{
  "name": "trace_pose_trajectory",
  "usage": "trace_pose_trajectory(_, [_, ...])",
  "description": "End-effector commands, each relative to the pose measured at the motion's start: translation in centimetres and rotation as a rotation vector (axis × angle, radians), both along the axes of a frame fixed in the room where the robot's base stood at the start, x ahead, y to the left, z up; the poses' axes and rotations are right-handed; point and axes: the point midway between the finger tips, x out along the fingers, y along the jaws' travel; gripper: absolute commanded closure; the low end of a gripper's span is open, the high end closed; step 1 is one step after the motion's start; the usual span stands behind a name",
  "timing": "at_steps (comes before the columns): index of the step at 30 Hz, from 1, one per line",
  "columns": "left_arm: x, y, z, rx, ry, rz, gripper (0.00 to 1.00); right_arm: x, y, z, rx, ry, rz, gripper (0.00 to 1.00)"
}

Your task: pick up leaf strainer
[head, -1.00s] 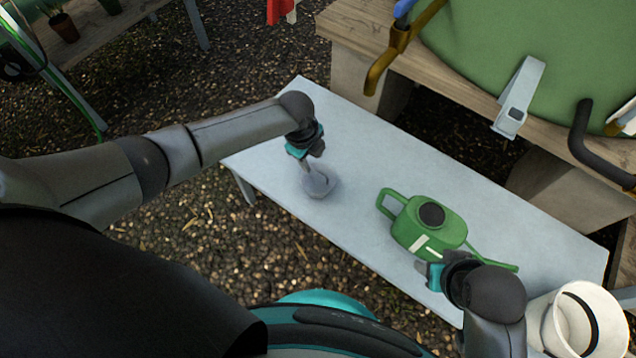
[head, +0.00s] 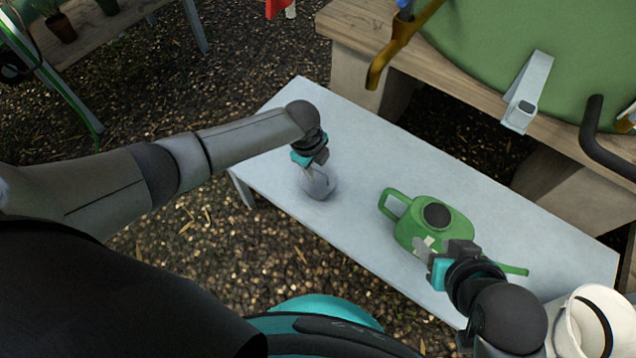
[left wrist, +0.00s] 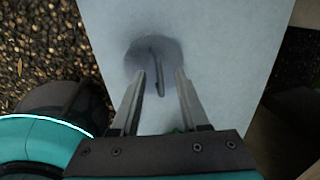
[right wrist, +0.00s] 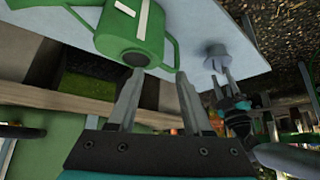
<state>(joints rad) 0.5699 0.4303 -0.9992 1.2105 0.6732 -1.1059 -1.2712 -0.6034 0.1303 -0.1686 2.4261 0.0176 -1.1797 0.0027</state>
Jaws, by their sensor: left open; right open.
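The leaf strainer (head: 318,186) is a small grey round piece on the pale table, below my left gripper in the head view. In the left wrist view the strainer (left wrist: 150,54) is a round grey disc with a thin upright part, lying between and just beyond the fingertips. My left gripper (head: 312,165) is open and points down over it; its fingers (left wrist: 160,78) straddle the thin part. In the right wrist view the strainer (right wrist: 216,54) shows near my left gripper. My right gripper (head: 428,262) is open and empty beside the green watering can (head: 436,216).
The pale table (head: 480,190) is clear between strainer and can. A white bucket (head: 590,325) stands at the lower right. Gravel ground lies around.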

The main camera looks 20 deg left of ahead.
Motion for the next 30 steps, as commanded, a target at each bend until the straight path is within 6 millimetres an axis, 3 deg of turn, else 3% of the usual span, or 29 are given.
trace_pose_trajectory(13, [0.3, -0.1, -1.9, 0.0, 0.0, 0.0, 0.55, 2.1, 3.0, -0.3, 0.103, -0.214, 0.037, 0.5])
trace_pose_trajectory(26, [0.4, -0.2, -2.1, 0.0, -0.001, 0.0, 0.55, 2.5, 3.6, 0.0, 0.127, -0.262, 0.042, 0.5])
trace_pose_trajectory(30, [0.4, -0.2, -2.1, 0.0, 0.0, 0.0, 0.7, 2.5, 3.6, 0.0, 0.126, -0.261, 0.042, 0.5])
